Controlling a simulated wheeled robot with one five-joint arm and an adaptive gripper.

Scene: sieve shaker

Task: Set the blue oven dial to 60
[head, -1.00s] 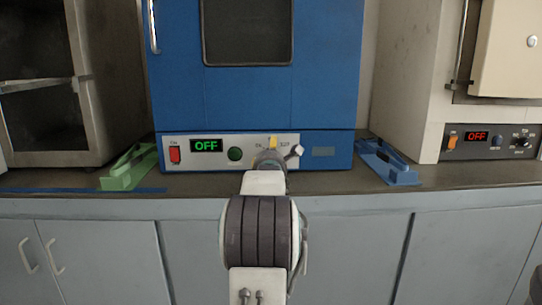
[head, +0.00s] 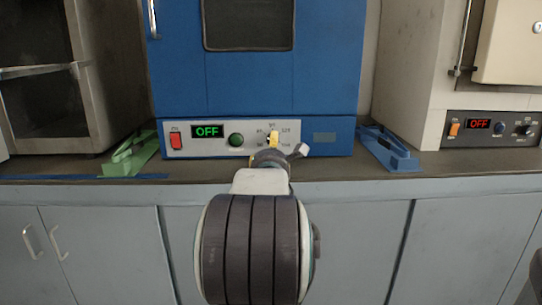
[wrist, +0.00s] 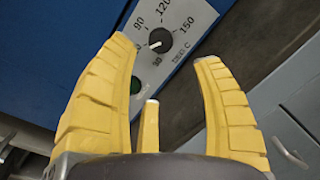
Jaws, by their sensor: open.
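The blue oven (head: 258,85) stands on the counter, with a pale control panel low on its front. Its dial (wrist: 160,40) is a small black knob with a white pointer mark, ringed by printed numbers such as 120 and 150. In the wrist view the mark points to the lower left, but I cannot tell exactly which number it meets. In the head view my gripper hides most of the dial. My gripper (wrist: 163,58) is open and empty, its yellow fingers spread in front of the panel. The dial lies beyond the fingertips, apart from them. My gripper also shows in the head view (head: 273,143).
The panel also has a red switch (head: 176,141), a display (head: 207,131) reading OFF and a green button (head: 236,140). A green holder (head: 130,158) and a blue holder (head: 388,150) flank the oven. A beige oven (head: 420,80) stands at the right.

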